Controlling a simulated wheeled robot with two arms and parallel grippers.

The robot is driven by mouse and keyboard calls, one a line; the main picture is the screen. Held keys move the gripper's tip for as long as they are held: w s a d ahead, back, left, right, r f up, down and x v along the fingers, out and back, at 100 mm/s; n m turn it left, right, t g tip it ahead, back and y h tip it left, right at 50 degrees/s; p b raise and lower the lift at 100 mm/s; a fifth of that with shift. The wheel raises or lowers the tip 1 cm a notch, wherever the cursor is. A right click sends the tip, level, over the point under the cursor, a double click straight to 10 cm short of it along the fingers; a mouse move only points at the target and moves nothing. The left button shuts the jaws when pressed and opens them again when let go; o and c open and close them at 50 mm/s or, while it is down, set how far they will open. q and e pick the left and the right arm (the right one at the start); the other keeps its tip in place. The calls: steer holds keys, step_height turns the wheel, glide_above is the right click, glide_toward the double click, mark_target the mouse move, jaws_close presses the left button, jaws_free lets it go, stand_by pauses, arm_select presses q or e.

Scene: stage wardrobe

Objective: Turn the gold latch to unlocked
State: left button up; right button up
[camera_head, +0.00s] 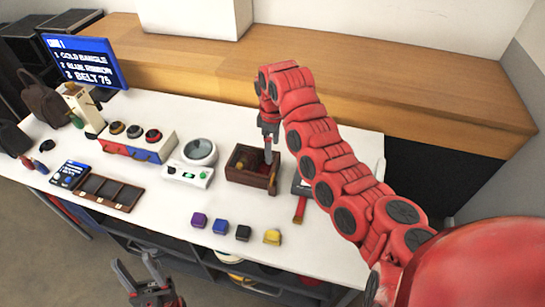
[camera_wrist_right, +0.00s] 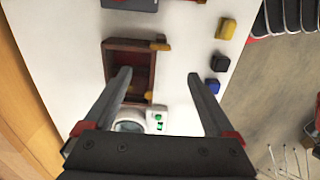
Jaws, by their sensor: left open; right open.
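A dark wooden box (camera_head: 236,177) stands on the white table; it also shows in the right wrist view (camera_wrist_right: 112,43). A gold latch-like piece (camera_head: 273,181) sits at its front right corner, and it shows at the box's edge in the right wrist view (camera_wrist_right: 160,46). A second small gold piece (camera_wrist_right: 148,96) is on the same side of the box. I cannot tell which way the latch is turned. My right gripper (camera_head: 268,152) is open above the box, apart from the latch. My left gripper (camera_head: 138,270) is open and empty in front of the table.
Purple, blue, black and yellow blocks (camera_head: 243,232) line the table's front. A white device (camera_head: 187,175) with a round dial stands left of the box. A red-handled item (camera_head: 300,208) lies right of it. A screen (camera_head: 85,60) stands at the back left.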

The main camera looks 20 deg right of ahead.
steer(key=shift+r, duration=1.7)
